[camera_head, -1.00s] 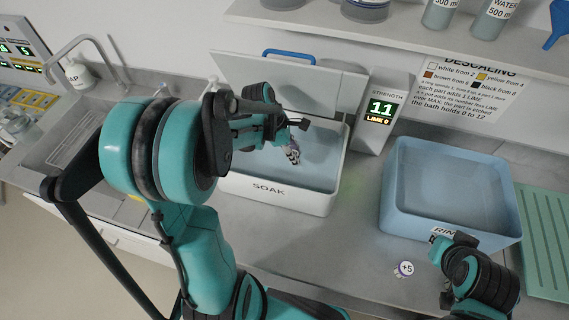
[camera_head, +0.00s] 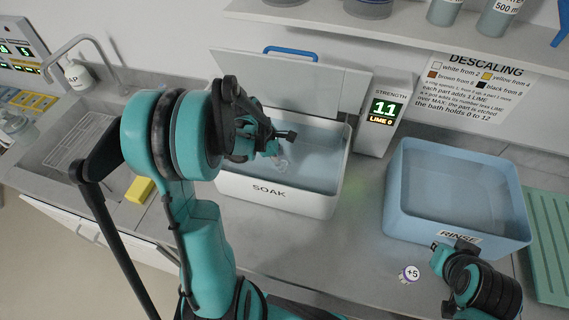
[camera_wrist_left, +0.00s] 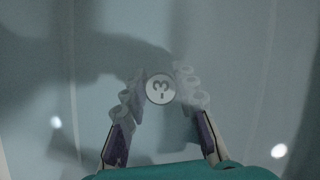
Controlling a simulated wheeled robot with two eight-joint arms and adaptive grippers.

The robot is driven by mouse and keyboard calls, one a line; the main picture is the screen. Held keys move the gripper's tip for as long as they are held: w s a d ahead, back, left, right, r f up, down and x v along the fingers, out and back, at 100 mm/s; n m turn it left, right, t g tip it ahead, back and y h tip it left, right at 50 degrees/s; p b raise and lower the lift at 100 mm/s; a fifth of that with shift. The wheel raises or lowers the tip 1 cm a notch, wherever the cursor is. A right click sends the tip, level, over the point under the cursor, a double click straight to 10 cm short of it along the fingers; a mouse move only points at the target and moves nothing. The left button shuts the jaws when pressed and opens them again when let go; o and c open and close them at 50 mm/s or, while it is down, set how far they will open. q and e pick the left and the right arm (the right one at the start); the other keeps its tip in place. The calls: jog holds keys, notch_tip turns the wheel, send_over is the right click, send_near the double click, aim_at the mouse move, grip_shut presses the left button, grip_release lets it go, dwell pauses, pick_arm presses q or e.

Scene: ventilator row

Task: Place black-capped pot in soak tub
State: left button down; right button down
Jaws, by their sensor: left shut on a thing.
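The soak tub (camera_head: 278,197) is white, labelled SOAK, and holds clear liquid. Its lid (camera_head: 290,78) with a blue handle stands up behind it. My left gripper (camera_head: 276,150) reaches over the tub and down into it. It is shut on a small pot (camera_head: 281,163), which looks pale and blurred at or under the liquid surface. In the left wrist view, the pot (camera_wrist_left: 161,88) shows a round white "-3" label between the fingers; its cap colour is unclear. My right gripper (camera_head: 438,250) is beside the rinse tub's front; its jaw state is unclear.
A blue rinse tub (camera_head: 405,209) stands at the right, with a green ribbed mat (camera_head: 550,235) beyond. A "+5" piece (camera_head: 410,273) lies on the front counter. The strength display (camera_head: 383,112) reads 11, LIME 0. A sink with a yellow sponge (camera_head: 140,190) is at the left.

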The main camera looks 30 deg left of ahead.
pick_arm(q)
jog(key=c, duration=1.2)
grip_release()
jog(key=shift+a+r+p, duration=0.1)
jog(key=shift+r+p, duration=0.25)
jog(key=p+v, duration=0.3)
jog(key=v, duration=0.8)
jog(key=s+d+r+m+t+y, duration=0.1)
jog(key=s+d+r+m, duration=0.1)
jog(key=m, duration=0.6)
jog(key=s+d+r+m+t+y, duration=0.1)
jog(key=s+d+r+m+t, duration=0.1)
jog(key=s+d+m, duration=0.2)
jog(key=s+d+r+m+t+y, duration=0.2)
jog(key=s+d+m, duration=0.1)
jog(key=d+m, duration=0.5)
jog(key=shift+m, duration=1.9)
